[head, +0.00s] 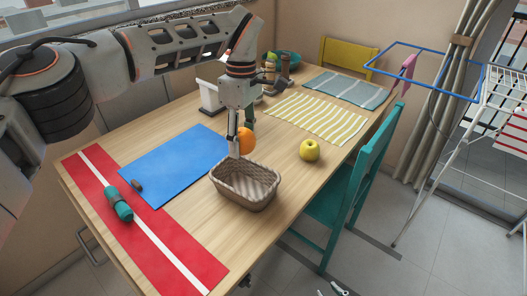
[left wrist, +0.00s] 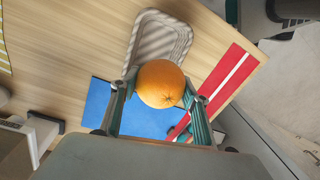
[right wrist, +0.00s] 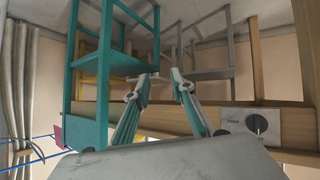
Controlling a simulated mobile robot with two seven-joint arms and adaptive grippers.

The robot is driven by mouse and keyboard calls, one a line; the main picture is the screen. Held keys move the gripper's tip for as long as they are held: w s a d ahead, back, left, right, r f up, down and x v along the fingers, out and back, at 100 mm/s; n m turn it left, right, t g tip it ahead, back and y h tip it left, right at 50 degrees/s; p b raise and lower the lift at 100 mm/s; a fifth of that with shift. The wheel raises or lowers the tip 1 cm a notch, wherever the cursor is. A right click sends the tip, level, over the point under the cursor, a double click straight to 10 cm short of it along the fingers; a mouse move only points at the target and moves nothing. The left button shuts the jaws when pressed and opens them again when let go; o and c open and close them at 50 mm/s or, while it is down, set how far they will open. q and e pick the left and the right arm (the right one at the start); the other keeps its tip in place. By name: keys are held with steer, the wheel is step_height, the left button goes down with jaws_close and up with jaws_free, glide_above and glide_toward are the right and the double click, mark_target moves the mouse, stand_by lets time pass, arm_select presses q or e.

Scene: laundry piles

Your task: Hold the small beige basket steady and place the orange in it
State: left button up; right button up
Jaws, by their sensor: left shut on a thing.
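The orange (head: 246,141) is between the fingers of my left gripper (head: 236,146), which is shut on it. It is held above the table, just behind the far left rim of the small beige basket (head: 246,193). In the left wrist view the orange (left wrist: 161,84) overlaps the near end of the basket (left wrist: 148,20). The basket stands upright on the table and its visible inside is empty. My right gripper (right wrist: 160,78) is open and empty, low beside the table, facing its wooden edge and the teal chair.
The table (head: 290,190) carries a blue mat (head: 175,165), a red mat with a white stripe, a teal bottle (head: 119,204), a yellow apple (head: 309,150) and striped cloths. A teal chair (head: 352,190) stands at the right side. Bare wood surrounds the basket's right side.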

mark_target(259, 174)
steer(key=w+r+n+t+y, duration=0.3)
steer(key=w+r+n+t, duration=0.15)
steer(key=w+r, duration=1.8)
steer(key=w+a+r+n+g+y, duration=0.2)
steer(key=w+a+r+n+y, duration=0.15)
steer(key=a+r, duration=0.35)
steer(key=a+g+y, duration=0.1)
steer(key=a+g, duration=0.1)
steer(key=a, duration=0.1)
steer(key=s+a+g+y, duration=0.1)
steer(key=shift+s+a+f+m+g+y, duration=0.1)
steer(key=shift+a+f+m+g+y, duration=0.15)
steer(key=shift+f+m+y, duration=0.15)
steer(key=d+f+m, duration=0.1)
steer(key=f+m+g, duration=0.1)
steer(key=d+f+m+g, duration=0.1)
steer(key=f, duration=0.1)
steer(key=shift+d+h, duration=0.25)
steer(key=shift+d, duration=0.1)
steer(key=x, duration=1.1)
steer(key=shift+f, duration=0.1)
